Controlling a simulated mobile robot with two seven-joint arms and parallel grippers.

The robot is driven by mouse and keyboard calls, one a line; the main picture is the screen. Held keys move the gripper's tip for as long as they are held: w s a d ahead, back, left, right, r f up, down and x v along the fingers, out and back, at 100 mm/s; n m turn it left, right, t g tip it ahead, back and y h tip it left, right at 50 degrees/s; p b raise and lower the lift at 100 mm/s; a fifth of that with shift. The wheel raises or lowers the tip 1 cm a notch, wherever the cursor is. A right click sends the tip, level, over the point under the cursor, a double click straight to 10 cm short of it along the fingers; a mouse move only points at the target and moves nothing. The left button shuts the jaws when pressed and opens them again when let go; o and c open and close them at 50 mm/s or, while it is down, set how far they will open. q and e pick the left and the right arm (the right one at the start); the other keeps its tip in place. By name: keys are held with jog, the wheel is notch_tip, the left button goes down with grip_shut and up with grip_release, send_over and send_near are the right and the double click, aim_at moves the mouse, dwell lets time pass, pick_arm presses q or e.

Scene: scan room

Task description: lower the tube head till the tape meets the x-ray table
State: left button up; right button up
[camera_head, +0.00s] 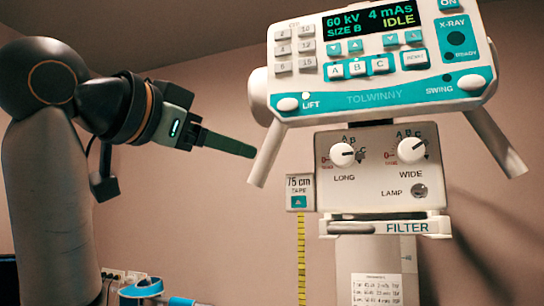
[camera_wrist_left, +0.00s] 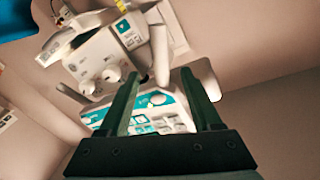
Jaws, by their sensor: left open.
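The tube head's control panel (camera_head: 380,65) fills the upper right of the head view, its display reading IDLE. A LIFT button (camera_head: 288,104) is at its lower left corner and a SWING button (camera_head: 471,83) at its lower right. A white handle (camera_head: 266,153) slants down from the left side. The yellow tape (camera_head: 301,255) hangs from the 75 cm tape box (camera_head: 300,193); its lower end is out of frame. My left gripper (camera_head: 254,153) points at the left handle; in the left wrist view its fingers (camera_wrist_left: 158,75) are apart with nothing held. I cannot make out the x-ray table.
A knob box (camera_head: 378,163) and a FILTER slot (camera_head: 388,227) sit below the panel. A second handle (camera_head: 497,145) slants down at the right. A white and teal item (camera_head: 145,289) stands at the bottom left.

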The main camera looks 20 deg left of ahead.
aim_at(262, 154)
pick_arm(q)
jog(key=p+x, duration=0.3)
jog(key=x, duration=0.6)
jog(key=shift+w+d+r, duration=0.1)
jog(key=shift+w, duration=0.2)
jog(key=shift+w+d, duration=0.15)
jog(key=shift+w, duration=0.45)
jog(key=shift+c, duration=0.3)
grip_shut()
